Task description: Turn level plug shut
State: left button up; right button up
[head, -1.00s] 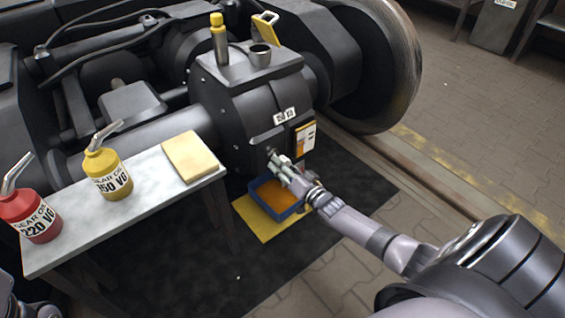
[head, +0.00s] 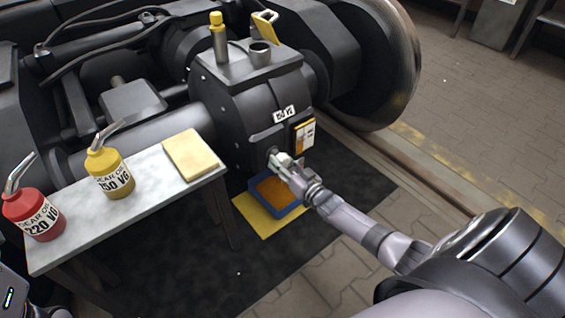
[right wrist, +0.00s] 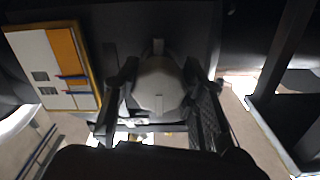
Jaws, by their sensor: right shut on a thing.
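The level plug (right wrist: 160,85) shows in the right wrist view as a pale, round, faceted head with a small bar at its top. It sits on the face of the dark gearbox housing (head: 240,105). My right gripper (head: 277,160) reaches the lower front of this housing. In the right wrist view its two fingers (right wrist: 158,98) stand on both sides of the plug, and it is shut on it. In the head view the gripper hides most of the plug. My left gripper's fingers are not visible.
A blue tray (head: 291,211) with amber liquid stands on a yellow mat (head: 262,226) below the gripper. A label card (head: 303,136) is right of the plug. A table (head: 140,215) at left bears red (head: 35,215) and yellow (head: 110,175) oil cans and a folded cloth (head: 190,155).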

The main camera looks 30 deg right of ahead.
jog(key=o, duration=1.2)
jog(key=s, duration=0.8)
jog(key=s+d, duration=0.1)
jog(key=s, duration=0.3)
